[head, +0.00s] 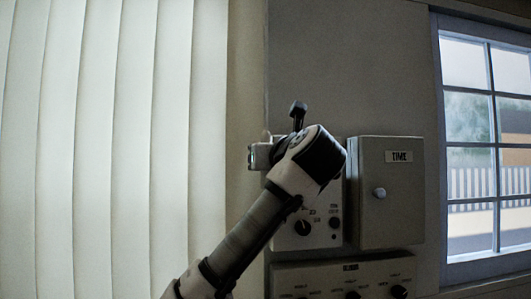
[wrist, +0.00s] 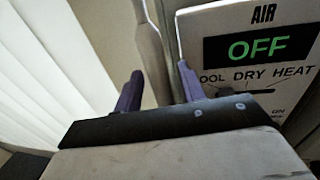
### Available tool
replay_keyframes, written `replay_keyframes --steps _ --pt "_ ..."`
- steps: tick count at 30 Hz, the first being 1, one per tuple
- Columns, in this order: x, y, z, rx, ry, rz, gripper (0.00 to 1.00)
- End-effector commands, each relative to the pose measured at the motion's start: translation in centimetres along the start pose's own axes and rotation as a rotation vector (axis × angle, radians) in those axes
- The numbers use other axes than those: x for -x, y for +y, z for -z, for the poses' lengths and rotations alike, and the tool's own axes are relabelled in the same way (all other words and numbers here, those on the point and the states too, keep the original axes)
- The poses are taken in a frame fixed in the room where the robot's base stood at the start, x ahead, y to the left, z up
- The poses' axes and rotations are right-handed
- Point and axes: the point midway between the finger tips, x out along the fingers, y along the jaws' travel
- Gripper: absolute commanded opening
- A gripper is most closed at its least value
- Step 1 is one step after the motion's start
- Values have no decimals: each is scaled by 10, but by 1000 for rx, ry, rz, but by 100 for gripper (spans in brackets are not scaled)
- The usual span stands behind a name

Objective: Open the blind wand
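White vertical blinds (head: 115,150) fill the left of the head view and show at the left of the wrist view (wrist: 40,75).
A panel marked AIR (wrist: 262,48), reading OFF, is close to the right finger. In the head view a grey box marked TIME (head: 390,215), a lower knob panel (head: 320,278) and a window (head: 485,150) are at right. Bare wall (head: 350,75) lies above.

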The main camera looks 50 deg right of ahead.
Motion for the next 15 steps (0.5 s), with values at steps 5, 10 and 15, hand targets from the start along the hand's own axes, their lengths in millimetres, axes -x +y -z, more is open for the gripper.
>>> replay_keyframes --steps 5,10,15 --pt "-6 0 0 -1 0 1 40" --pt "-6 0 1 -1 0 0 40" --pt "-6 0 0 0 -1 0 22"
